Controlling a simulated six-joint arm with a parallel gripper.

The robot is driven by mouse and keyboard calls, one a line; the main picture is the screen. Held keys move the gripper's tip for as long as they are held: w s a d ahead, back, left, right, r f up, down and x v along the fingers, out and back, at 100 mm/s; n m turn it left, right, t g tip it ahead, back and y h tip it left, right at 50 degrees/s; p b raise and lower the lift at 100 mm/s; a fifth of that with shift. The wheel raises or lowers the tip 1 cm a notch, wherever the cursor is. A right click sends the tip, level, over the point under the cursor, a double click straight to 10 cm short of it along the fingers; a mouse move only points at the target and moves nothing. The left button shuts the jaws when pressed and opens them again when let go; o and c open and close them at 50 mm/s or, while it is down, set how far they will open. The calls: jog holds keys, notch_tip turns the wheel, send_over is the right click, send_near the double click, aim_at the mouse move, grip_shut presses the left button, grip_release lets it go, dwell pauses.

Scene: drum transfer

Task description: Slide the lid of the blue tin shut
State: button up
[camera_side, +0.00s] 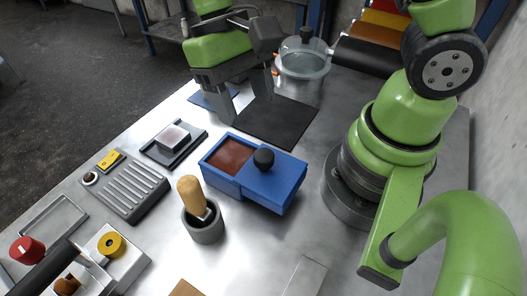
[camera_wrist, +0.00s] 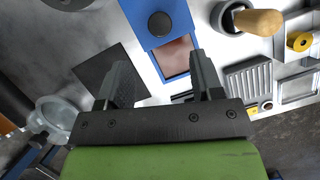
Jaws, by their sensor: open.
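The blue tin (camera_side: 221,178) stands on the metal table in the middle of the side view. Its blue lid (camera_side: 282,177), with a round black knob (camera_side: 264,157), covers the right part. The left part is open and shows a reddish-brown inside (camera_side: 229,157). In the wrist view the lid (camera_wrist: 163,12), the knob (camera_wrist: 160,24) and the open part (camera_wrist: 174,58) show at the top. My gripper (camera_side: 248,112) is open and empty, above and behind the tin, apart from it. Its two fingers also show in the wrist view (camera_wrist: 165,72), one on each side of the tin's open end.
A mortar (camera_side: 204,226) with a wooden-handled tool stands in front of the tin. A black mat (camera_side: 277,122) lies behind it, and a glass pot (camera_side: 303,68) stands at the back. A small tray with a pale block (camera_side: 172,138) and a ribbed grey plate (camera_side: 130,190) lie left.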

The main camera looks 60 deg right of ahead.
aim_at(263, 154)
jog(key=x, duration=1)
grip_shut()
jog(key=shift+w, duration=4.2)
